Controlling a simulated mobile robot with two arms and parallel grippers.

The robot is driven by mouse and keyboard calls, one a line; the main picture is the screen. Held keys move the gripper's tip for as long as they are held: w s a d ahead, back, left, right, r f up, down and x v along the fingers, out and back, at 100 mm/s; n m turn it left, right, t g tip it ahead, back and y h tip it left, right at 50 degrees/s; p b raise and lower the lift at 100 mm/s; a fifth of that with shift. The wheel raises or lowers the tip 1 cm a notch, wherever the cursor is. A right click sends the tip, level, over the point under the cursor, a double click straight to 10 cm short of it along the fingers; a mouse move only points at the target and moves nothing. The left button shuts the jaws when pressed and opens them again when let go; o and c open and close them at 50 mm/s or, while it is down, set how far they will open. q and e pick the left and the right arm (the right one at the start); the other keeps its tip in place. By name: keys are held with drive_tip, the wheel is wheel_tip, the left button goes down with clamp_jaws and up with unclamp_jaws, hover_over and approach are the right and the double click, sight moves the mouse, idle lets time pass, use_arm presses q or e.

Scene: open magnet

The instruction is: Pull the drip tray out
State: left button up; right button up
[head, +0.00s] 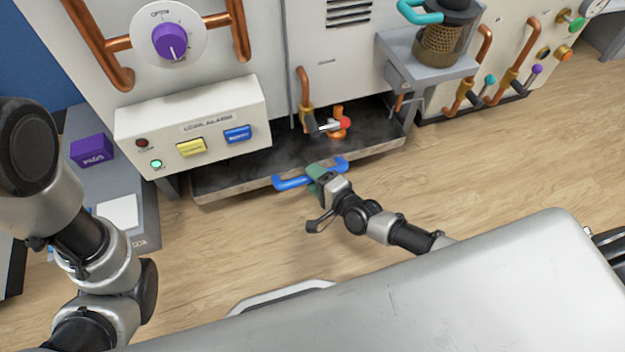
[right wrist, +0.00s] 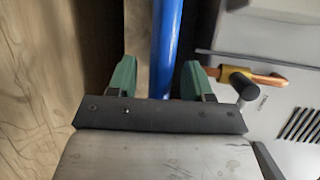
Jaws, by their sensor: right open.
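The drip tray (head: 232,186) is a dark, shallow metal tray low at the foot of the grey machine. Its blue handle (head: 292,183) is on the front wall. My right gripper (head: 318,173) is at the handle. In the right wrist view the blue handle bar (right wrist: 166,50) runs between the two green fingertips of my right gripper (right wrist: 158,80), with a gap on each side, so the jaws are open around it. My left arm is at the left of the head view, but its gripper is out of view.
An orange pipe with a red-tipped valve (head: 344,122) stands over the tray. A level alarm box (head: 195,125) with yellow and blue buttons is above left. A purple box (head: 91,150) is at the left. The wooden floor (head: 510,150) in front is clear.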

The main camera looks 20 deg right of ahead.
drive_tip(key=shift+w+a+f, duration=0.1)
drive_tip(key=shift+w+a, duration=0.15)
drive_tip(key=shift+w, duration=0.3)
clamp_jaws()
drive_tip(key=shift+s, duration=0.1)
